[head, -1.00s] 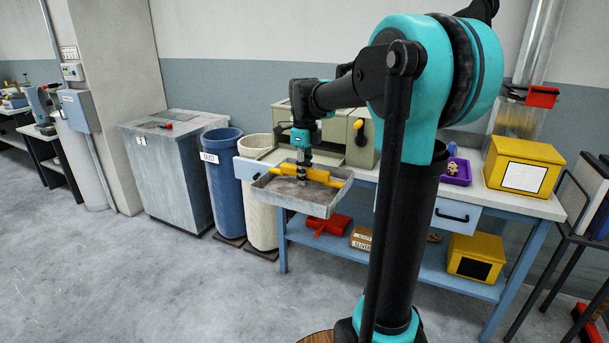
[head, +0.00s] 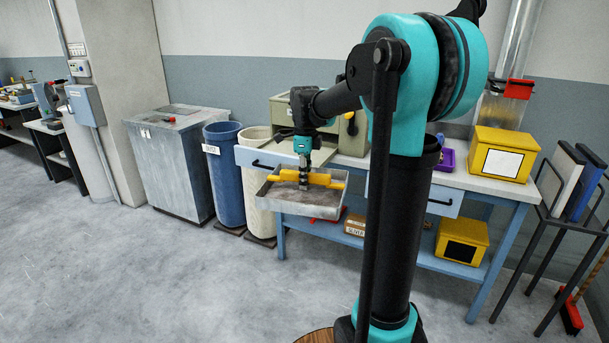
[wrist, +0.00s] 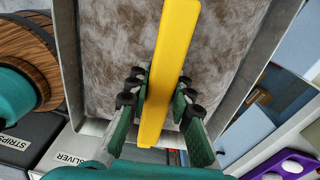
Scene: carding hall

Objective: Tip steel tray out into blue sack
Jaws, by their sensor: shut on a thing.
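The steel tray (head: 308,206) hangs in the air in front of the bench, roughly level, in the head view. Brownish-grey fluff (wrist: 112,55) covers its bottom in the wrist view. A yellow bar handle (wrist: 173,60) spans the tray. My gripper (wrist: 158,98) is shut on this handle, one finger on each side; it also shows in the head view (head: 304,180). The blue sack (head: 225,180), a tall blue bin-like container with a white label, stands on the floor left of the tray, apart from it. Its inside is hidden.
A cream sack (head: 257,185) stands between the blue sack and the bench (head: 410,246). A grey metal cabinet (head: 172,165) stands left of the blue sack. A yellow box (head: 501,155) sits on the bench. The floor (head: 150,270) in front is clear.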

